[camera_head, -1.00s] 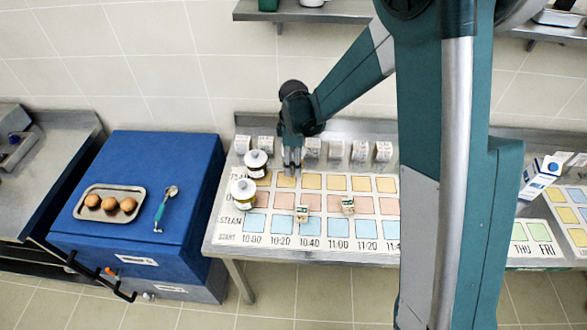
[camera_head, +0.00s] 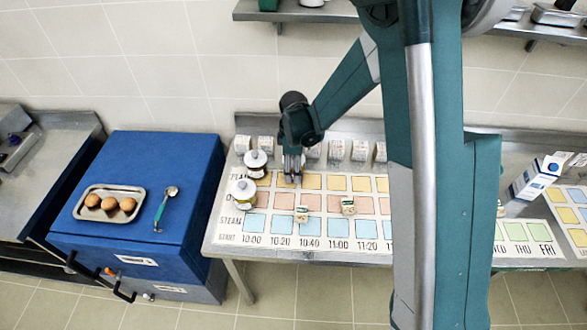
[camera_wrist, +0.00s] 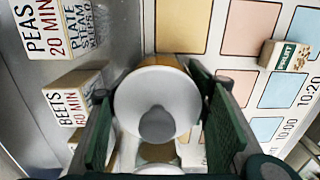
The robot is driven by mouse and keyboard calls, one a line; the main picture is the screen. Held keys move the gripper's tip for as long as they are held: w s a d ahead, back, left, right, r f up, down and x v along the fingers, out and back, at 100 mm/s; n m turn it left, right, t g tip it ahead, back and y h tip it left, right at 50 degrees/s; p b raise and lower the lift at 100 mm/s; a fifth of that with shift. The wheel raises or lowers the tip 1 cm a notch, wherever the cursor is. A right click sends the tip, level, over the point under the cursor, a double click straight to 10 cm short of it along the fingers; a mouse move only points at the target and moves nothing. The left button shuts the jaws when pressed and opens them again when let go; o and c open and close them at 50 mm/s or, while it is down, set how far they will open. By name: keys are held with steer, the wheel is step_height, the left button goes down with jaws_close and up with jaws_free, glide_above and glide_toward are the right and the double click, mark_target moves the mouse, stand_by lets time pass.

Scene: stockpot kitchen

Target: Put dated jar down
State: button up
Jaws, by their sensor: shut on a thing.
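My gripper (camera_wrist: 160,115) is shut on a jar (camera_wrist: 157,110) with a white lid and grey knob; an amber strip of its body shows past the lid. In the head view my gripper (camera_head: 292,172) is over the yellow row of the chart, near the 10:20 column, and the held jar is hidden there. I cannot tell whether its base touches the table. Two similar jars stand to the left: one at the back (camera_head: 256,163) and one nearer the front (camera_head: 243,191). Part of another jar (camera_wrist: 157,153) shows at the bottom of the wrist view.
Small labelled boxes line the back, including PEAS (camera_wrist: 50,27) and BEETS (camera_wrist: 75,103). Two small blocks (camera_head: 301,214) (camera_head: 348,206) lie on the chart (camera_head: 230,238). A blue chest (camera_head: 150,160) with an egg tray (camera_head: 82,211) is at left, a carton (camera_head: 537,178) at right.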

steer(key=shift+f, duration=0.15)
steer(key=o, duration=1.1)
steer(key=shift+o, duration=0.2)
steer(key=shift+r, duration=0.25)
steer(key=shift+r, duration=5.95)
steer(key=shift+d+r, duration=0.1)
